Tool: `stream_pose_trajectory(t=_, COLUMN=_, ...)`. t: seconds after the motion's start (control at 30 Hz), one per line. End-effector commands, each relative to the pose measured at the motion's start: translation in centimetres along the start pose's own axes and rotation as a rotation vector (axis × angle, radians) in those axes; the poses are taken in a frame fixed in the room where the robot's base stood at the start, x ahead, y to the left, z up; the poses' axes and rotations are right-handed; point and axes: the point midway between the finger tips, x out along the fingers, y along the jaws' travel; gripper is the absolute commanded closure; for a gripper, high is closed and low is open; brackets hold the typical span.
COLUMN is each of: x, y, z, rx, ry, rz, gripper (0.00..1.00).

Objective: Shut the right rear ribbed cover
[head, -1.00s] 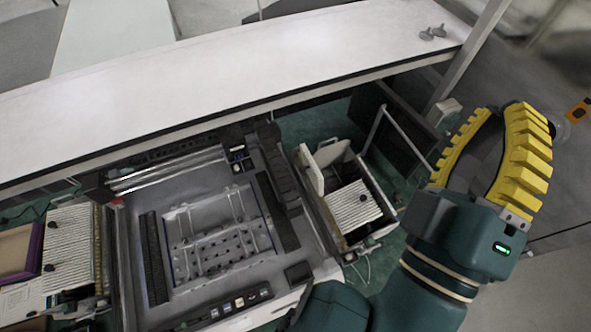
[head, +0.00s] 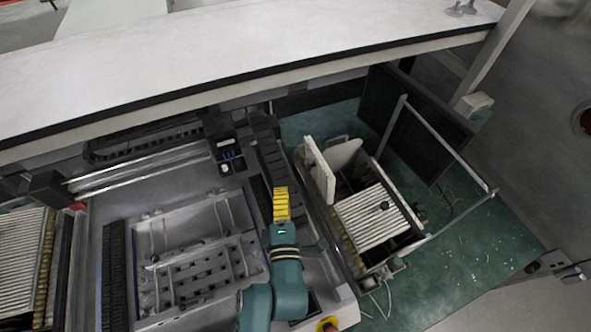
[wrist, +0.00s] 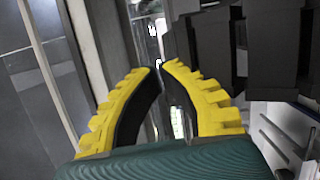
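The right rear ribbed cover (head: 319,170) stands raised, nearly upright, on the back left part of the right-hand bin (head: 413,246) in the head view. The front ribbed cover (head: 372,219) of that bin lies flat and has a black knob. My gripper (head: 280,190) has yellow ribbed fingers and is left of the bin, over the machine's right edge, apart from the raised cover. In the wrist view the fingertips (wrist: 160,66) are drawn close together with a thin gap and nothing held. I cannot make out the raised cover surely in the wrist view.
A long white shelf (head: 230,65) runs across the back above the machine (head: 190,222). A metal rail frame (head: 445,142) stands right of the bin. A black segmented cable chain (head: 268,145) lies left of the bin. Green floor is open at right.

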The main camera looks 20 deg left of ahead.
Motion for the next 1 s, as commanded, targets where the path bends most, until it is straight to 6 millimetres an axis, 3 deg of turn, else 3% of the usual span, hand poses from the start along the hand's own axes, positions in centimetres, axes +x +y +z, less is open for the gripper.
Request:
stream_pose_trajectory(t=0.23, x=5.4, y=0.2, z=0.2, rx=0.0, ry=-0.002, rz=0.001, gripper=1.0)
stream_pose_trajectory(t=0.3, x=5.4, y=-0.2, z=1.8, rx=0.002, ry=-0.008, rz=0.002, gripper=1.0)
stream_pose_trajectory(t=0.5, x=5.9, y=-0.1, z=3.8, rx=0.0, ry=-0.003, rz=0.0, gripper=1.0)
stream_pose_trajectory(t=1.0, x=6.1, y=0.1, z=3.7, rx=0.01, ry=0.006, rz=-0.002, gripper=1.0)
